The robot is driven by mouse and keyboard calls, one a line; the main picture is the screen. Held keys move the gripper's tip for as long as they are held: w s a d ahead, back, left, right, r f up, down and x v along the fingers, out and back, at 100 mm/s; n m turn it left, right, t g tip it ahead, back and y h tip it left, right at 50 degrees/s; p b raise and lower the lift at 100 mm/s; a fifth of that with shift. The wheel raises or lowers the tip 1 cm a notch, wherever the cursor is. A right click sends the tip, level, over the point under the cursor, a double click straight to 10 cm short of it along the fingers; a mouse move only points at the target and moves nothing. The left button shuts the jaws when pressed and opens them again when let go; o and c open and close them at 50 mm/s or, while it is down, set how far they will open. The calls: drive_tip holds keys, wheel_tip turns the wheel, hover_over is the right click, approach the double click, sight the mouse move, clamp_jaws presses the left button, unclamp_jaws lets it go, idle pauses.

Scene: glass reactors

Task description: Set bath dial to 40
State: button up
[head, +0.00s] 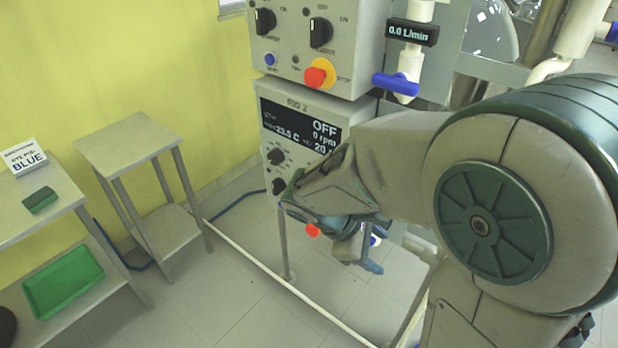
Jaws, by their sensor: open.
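The lower control box (300,125), marked RIG 2, has a dark display (298,128) reading OFF, 0 rpm, 23.5 C and a partly covered number starting with 20. Below it are two black dials, an upper one (276,156) and a lower one (278,186). Their small labels and scales are too small to read, so I cannot tell which is the bath dial. My gripper (290,196) is open, close to the lower dial. My arm hides the right part of the box, and contact with the dial cannot be made out.
Above is another panel (280,50) with black knobs (320,32) and a red stop button (316,75) on yellow. A blue-handled valve (396,84) and flow readout (412,32) stand at right. Steel tables (130,143) stand left. A white floor rail (290,288) runs below.

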drive_tip(key=w+a+n+t+h, duration=0.1)
drive_tip(key=w+a+n+t, duration=0.3)
drive_tip(key=a+n+t, duration=0.45)
drive_tip(key=w+a+n+t+h, duration=0.1)
drive_tip(key=w+a+n+t, duration=0.3)
drive_tip(key=a+n, duration=0.65)
drive_tip(key=w+d+m+t+p, duration=0.1)
drive_tip(key=w+d+m+p, duration=0.1)
drive_tip(key=w+d, duration=0.4)
drive_tip(key=w, duration=0.4)
drive_tip(key=shift+r, duration=0.25)
drive_tip(key=c, duration=1)
